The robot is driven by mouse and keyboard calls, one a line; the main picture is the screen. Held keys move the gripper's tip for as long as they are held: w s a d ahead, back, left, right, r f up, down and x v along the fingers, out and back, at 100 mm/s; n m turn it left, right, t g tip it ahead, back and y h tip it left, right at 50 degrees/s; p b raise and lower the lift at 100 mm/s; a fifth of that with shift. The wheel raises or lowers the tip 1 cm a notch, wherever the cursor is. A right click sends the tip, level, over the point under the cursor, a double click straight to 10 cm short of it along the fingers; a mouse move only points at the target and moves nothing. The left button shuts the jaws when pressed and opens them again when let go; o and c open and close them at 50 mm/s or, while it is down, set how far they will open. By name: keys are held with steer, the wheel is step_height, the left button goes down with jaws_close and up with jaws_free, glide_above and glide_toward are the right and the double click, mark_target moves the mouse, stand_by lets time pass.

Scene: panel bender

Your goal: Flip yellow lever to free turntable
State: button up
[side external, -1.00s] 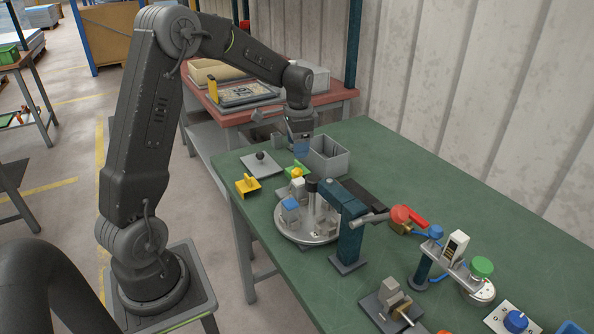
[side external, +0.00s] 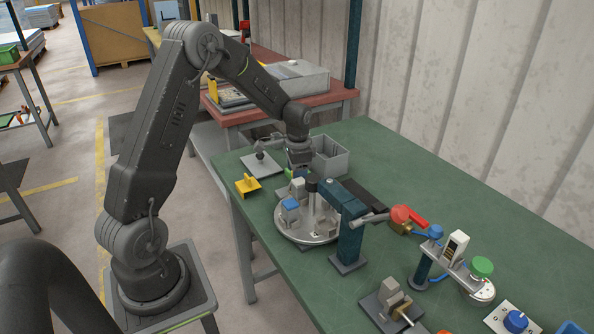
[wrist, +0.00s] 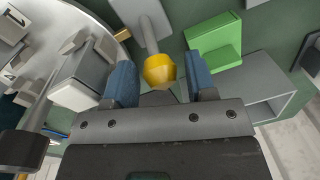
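The yellow lever knob (wrist: 160,71) sits on a grey rod (wrist: 149,35) in the wrist view. My gripper (wrist: 159,64) is open, with its blue fingers on either side of the knob and gaps visible between them. In the side view, my gripper (side external: 299,166) points down at the back of the turntable (side external: 296,236) and hides the lever.
A green block (wrist: 213,42) stands close to the right finger. A grey bin (side external: 331,160) is right behind my gripper. A dark teal post with an arm (side external: 349,243) stands over the turntable's right side. A yellow bracket (side external: 247,184) and a black-knobbed plate (side external: 262,165) lie left.

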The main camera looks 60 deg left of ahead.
jaws_close()
steer(key=shift+s+r+t, duration=0.15)
steer(key=shift+s+t, duration=0.3)
steer(key=shift+t, duration=0.35)
steer(key=shift+s+r+t, duration=0.15)
steer(key=shift+s+t, duration=0.3)
steer(key=shift+t, duration=0.35)
steer(key=shift+o, duration=1)
jaws_free()
steer(key=shift+r, duration=0.1)
steer(key=a+v, duration=0.1)
steer(key=v, duration=1.2)
steer(key=shift+d+r, duration=0.35)
steer(key=shift+d, duration=0.15)
